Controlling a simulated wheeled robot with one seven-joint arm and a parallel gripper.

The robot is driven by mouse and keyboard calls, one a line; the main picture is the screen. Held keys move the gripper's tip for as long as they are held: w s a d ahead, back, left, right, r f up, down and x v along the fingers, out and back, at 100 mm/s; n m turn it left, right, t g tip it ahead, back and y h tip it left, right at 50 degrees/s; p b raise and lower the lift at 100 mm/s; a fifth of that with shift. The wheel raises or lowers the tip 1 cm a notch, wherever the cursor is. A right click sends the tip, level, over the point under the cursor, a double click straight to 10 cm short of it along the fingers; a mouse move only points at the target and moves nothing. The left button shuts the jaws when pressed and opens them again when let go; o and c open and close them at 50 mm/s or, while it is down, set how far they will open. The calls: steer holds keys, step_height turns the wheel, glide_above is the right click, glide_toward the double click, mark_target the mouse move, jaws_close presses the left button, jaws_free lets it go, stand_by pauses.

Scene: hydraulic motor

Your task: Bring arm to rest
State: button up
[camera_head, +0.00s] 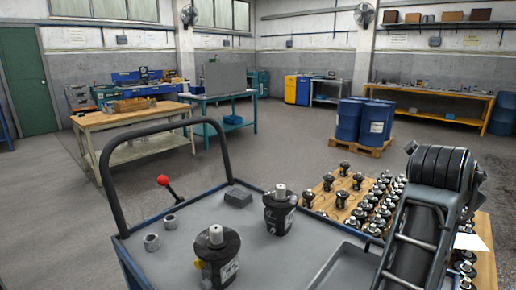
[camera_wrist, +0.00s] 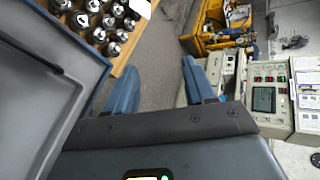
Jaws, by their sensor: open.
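My arm (camera_head: 425,220) shows at the right of the head view, dark and bent, rising beside the cart and partly in front of the pallet of motors. My gripper is out of the head view. In the wrist view my gripper (camera_wrist: 160,80) shows two blue fingers spread apart, with only grey floor between them. It is open and holds nothing. The fingers touch no object that I can see.
A grey-topped cart (camera_head: 165,255) carries two black motors (camera_head: 217,258) (camera_head: 280,210), a dark block (camera_head: 238,197) and two small rings (camera_head: 152,242). Several motors stand on a wooden board (camera_head: 322,205) beside it. Blue drums (camera_head: 348,120) stand behind. A control panel (camera_wrist: 265,100) shows in the wrist view.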

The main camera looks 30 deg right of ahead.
steer(key=w+a+n+t+h, duration=0.35)
steer(key=n+t, duration=0.55)
steer(key=n, duration=0.7)
steer(key=s+a+f+n+t+y, duration=0.2)
steer(key=a+f+n+t+y, duration=0.45)
steer(key=a+n, duration=0.55)
steer(key=s+a+f+n+g+y, duration=0.1)
steer(key=s+a+f+n+y, duration=0.7)
steer(key=s+a, duration=0.35)
steer(key=s+a+n+y, duration=0.1)
steer(key=s+a+n, duration=0.1)
steer(key=s+a, duration=0.7)
steer(key=shift+s+g, duration=0.35)
steer(key=shift+s, duration=0.85)
